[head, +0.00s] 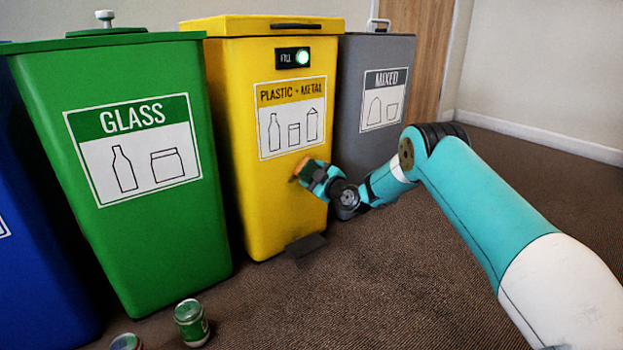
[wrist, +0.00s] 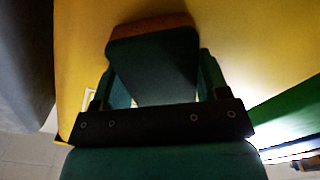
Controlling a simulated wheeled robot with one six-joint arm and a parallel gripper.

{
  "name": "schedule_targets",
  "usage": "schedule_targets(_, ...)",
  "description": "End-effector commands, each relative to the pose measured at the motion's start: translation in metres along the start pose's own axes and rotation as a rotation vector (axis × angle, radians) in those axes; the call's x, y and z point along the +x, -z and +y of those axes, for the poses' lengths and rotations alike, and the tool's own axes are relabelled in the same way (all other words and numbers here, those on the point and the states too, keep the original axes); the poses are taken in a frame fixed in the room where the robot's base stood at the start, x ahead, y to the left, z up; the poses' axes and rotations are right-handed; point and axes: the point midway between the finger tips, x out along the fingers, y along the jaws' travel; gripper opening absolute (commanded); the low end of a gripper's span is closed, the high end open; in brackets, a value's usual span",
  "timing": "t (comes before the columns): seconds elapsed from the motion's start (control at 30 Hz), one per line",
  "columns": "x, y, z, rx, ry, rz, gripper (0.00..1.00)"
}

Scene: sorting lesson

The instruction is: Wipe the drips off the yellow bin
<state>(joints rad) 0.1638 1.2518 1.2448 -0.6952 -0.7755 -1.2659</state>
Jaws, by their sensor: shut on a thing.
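The yellow bin (head: 285,205) stands between the green and grey bins, with a "PLASTIC + METAL" sign on its front and its lid down. My gripper (head: 313,176) is at the bin's front, just below the sign. It is shut on a sponge (head: 300,166), orange-brown in the head view. In the wrist view the sponge (wrist: 152,65) shows a dark green side and an orange-brown far edge, close against the yellow surface (wrist: 245,40). I cannot tell whether it touches. No drips can be made out on the visible yellow front; the part behind the gripper is hidden.
The green glass bin (head: 150,240) stands close on the left, the grey mixed bin (head: 358,70) on the right. A dark pedal (head: 306,245) sticks out at the yellow bin's foot. A green can (head: 191,323) stands on the carpet, which is clear at the front right.

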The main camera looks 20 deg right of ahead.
Motion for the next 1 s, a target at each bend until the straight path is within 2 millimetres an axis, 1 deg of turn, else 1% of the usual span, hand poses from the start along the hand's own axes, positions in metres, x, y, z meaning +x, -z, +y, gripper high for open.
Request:
schedule_targets(0.3, 0.003, 0.020, -0.021, 0.003, 0.004, 0.003, 0.46)
schedule_targets(0.57, 0.004, 0.029, -0.032, 0.003, 0.009, 0.007, 0.46)
schedule_targets(0.8, 0.003, 0.045, -0.048, 0.003, 0.011, 0.008, 0.46)
schedule_targets(1.0, 0.001, 0.047, -0.052, 0.003, 0.007, 0.006, 0.46)
